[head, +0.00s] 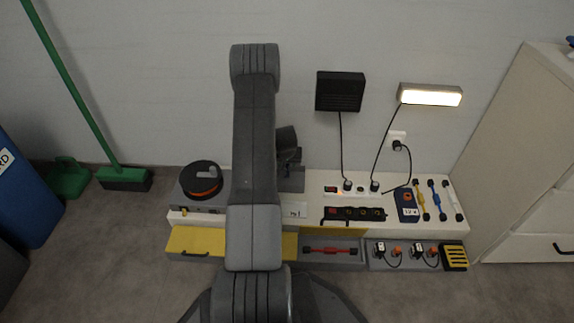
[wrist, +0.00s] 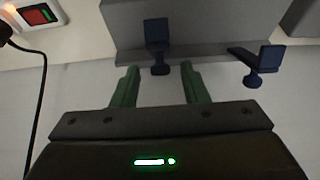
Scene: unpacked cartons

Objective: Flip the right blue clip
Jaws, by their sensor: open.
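Two dark blue clips sit at the edge of a grey block in the wrist view. One clip (wrist: 157,42) is in the middle, its flat plate upright and a round knob below. The other clip (wrist: 257,64) is to its right, with an arm sticking out sideways and a knob beneath. My gripper (wrist: 158,76) is open and empty. Its green fingers stand either side of the middle clip's knob, with gaps on both sides; whether they reach its depth is unclear. The head view shows neither clip, and my arm hides the fingers there.
A red-and-green switch (wrist: 41,13) with a black cable is at the wrist view's left. The switch (head: 331,189) is right of my arm in the head view, so the views look reversed. A power strip (head: 355,213) and spool (head: 201,180) share the white bench (head: 436,228).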

